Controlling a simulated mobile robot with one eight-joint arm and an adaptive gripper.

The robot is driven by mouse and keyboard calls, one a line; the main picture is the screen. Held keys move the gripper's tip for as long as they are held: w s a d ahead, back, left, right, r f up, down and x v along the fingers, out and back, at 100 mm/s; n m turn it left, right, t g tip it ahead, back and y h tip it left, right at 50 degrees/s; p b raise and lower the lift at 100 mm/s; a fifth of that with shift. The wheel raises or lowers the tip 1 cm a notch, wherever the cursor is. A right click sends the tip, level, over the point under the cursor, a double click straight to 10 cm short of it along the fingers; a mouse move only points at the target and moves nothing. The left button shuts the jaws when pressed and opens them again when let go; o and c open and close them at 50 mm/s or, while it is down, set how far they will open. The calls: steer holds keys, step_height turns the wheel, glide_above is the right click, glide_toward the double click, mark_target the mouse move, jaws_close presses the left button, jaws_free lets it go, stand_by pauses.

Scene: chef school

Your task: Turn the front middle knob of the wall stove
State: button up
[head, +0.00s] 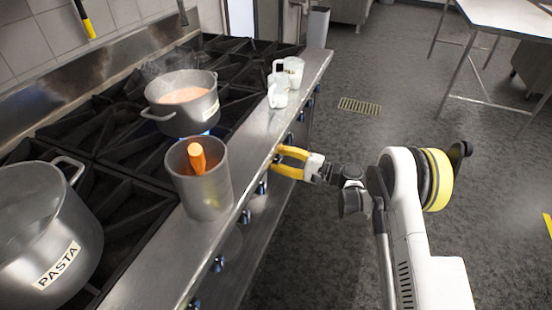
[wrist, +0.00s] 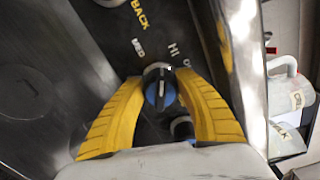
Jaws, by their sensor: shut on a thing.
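The wall stove (head: 262,145) has a row of blue and black knobs along its front panel. My gripper (head: 277,162) reaches the panel from the right in the head view, with its yellow fingers at the front edge. In the wrist view my gripper (wrist: 160,82) is shut on a black and blue stove knob (wrist: 159,93), with one finger on each side. The labels MED, HI and BACK are printed near this knob. I cannot tell for sure that it is the front middle one. A second knob (wrist: 182,128) shows just beside it, partly hidden by a finger.
A steaming pot (head: 166,115) stands on a lit burner. A metal container (head: 209,200) with an orange-handled tool stands near the front edge. A large PASTA pot (head: 90,262) is at left. Cups (head: 293,68) stand on the front ledge. The floor right of the stove is open.

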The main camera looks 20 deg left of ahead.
steer(key=m, duration=0.6)
steer(key=shift+r, duration=0.15)
steer(key=m, duration=0.6)
steer(key=shift+w+r, duration=0.1)
steer(key=shift+w, duration=0.05)
stand_by(0.3)
steer(key=o, duration=1.2)
steer(key=d, duration=1.2)
steer(key=shift+s, duration=0.45)
